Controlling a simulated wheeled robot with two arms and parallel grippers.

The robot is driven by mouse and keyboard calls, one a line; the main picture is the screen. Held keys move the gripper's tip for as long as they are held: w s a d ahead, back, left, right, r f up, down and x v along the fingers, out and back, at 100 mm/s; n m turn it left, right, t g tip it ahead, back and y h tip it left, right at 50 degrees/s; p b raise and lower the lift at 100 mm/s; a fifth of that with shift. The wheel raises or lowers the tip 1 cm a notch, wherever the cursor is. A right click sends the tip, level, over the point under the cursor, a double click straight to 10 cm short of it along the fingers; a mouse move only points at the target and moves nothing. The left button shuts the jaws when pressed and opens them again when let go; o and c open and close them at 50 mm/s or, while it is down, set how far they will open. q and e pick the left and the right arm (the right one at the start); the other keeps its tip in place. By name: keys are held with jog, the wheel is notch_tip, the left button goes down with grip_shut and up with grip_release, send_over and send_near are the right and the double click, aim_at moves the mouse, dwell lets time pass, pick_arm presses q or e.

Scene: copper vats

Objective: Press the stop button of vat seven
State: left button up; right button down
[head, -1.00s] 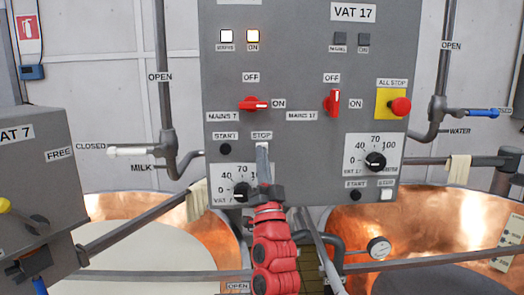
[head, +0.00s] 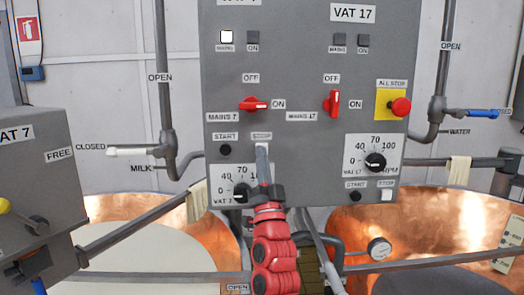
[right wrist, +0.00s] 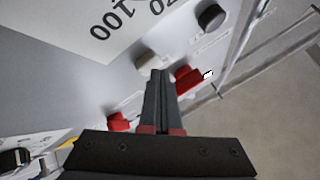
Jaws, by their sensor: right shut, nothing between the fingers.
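The grey control panel (head: 300,60) stands ahead, with vat seven's controls on its left half. The stop label (head: 262,136) is above my right gripper (head: 262,150), whose shut, empty fingers hide the stop button in the head view. In the right wrist view a pale button (right wrist: 120,62), likely the stop button, shows just left of the shut fingertips (right wrist: 160,73). I cannot tell whether they touch it. The black start button (head: 225,150) is to the left. Vat seven's left lamp (head: 226,37) is lit and its ON lamp (head: 253,37) is dark. My left gripper is out of view.
Red mains switches (head: 254,104) (head: 332,102) and a red all-stop button (head: 400,106) sit on the same panel. Vat seven's dial (head: 241,191) is under my gripper. Copper vats (head: 215,235) (head: 415,225) and a rail stand below; a grey box (head: 35,190) is left.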

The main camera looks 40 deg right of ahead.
jog(key=shift+s+a, duration=0.4)
jog(key=shift+s, duration=0.2)
jog(key=s+a, duration=0.1)
jog(key=s, duration=0.2)
jog(key=s+a, duration=0.1)
jog(key=shift+s+a, duration=0.15)
jog(key=shift+a, duration=0.15)
dwell(0.7)
